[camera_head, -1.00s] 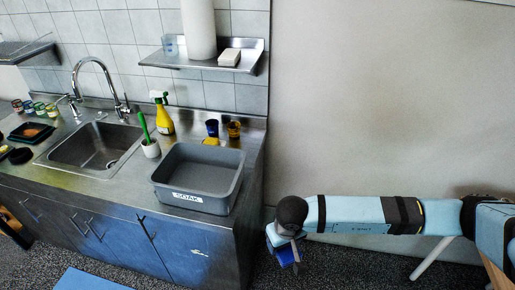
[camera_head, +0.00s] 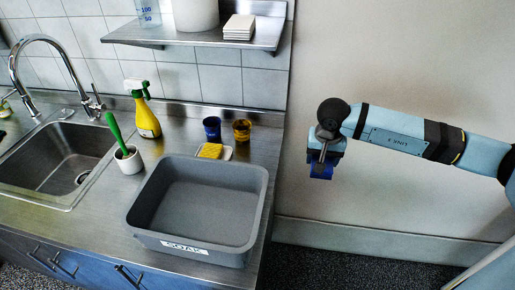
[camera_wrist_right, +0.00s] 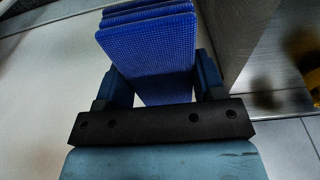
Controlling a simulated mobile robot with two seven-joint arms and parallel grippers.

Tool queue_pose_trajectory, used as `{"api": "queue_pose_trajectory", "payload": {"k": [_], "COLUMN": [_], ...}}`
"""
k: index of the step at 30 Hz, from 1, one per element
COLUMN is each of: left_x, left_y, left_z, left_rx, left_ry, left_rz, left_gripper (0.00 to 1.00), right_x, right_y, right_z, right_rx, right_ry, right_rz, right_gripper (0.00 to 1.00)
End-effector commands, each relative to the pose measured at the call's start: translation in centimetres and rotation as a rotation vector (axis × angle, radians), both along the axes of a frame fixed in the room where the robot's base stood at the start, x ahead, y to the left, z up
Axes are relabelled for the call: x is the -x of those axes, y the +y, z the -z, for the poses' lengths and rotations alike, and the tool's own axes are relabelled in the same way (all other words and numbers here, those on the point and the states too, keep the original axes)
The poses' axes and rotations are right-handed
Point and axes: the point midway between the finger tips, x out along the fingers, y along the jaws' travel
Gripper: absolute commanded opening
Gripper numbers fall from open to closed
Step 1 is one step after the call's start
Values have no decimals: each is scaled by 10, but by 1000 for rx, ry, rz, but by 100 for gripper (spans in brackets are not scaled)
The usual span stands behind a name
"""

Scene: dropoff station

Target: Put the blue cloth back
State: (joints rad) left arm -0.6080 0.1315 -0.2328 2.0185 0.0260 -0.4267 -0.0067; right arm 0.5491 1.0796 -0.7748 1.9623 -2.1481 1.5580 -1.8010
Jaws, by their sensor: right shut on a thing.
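The blue cloth (camera_wrist_right: 150,50) is a folded, textured stack between the two fingers of my right gripper (camera_wrist_right: 152,85) in the right wrist view. In the head view my right gripper (camera_head: 322,160) hangs downward in front of the bare wall, to the right of the counter's end. A small blue piece of the cloth (camera_head: 321,172) shows below it there. The gripper is shut on the cloth and holds it in the air, apart from the counter. My left gripper is in neither view.
A grey tub (camera_head: 205,252) labelled SOAK stands empty at the counter's right end. Behind it are a yellow sponge (camera_head: 210,151), a blue cup (camera_head: 212,128), an amber cup (camera_head: 242,129) and a yellow spray bottle (camera_head: 146,118). A metal shelf (camera_head: 190,38) hangs above. The sink (camera_head: 60,160) is left.

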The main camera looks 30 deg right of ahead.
Motion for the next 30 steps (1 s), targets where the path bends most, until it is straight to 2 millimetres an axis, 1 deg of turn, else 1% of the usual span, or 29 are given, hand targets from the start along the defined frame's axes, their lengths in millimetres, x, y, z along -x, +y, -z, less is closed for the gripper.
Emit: {"api": "queue_pose_trajectory", "payload": {"k": [5, 15, 18, 21, 24, 28, 30], "left_x": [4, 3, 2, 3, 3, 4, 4], "left_y": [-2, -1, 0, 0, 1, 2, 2], "left_z": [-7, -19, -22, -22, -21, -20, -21], "left_rx": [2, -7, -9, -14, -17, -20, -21], "left_ry": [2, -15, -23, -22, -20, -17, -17], "left_rz": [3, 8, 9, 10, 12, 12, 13], "left_gripper": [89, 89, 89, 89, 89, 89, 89], "right_x": [-28, -101, -120, -133, -139, -141, -140], "right_y": [23, 79, 92, 101, 106, 108, 108], "right_z": [-4, -3, -3, -2, -1, 4, 13], "right_rx": [-7, -7, -6, -2, -2, -1, -3], "right_ry": [-3, -1, -1, -1, 0, 1, 3], "right_rz": [2, 1, 1, 3, 2, 2, 2], "right_gripper": [41, 41, 41, 41, 41, 41, 41]}}
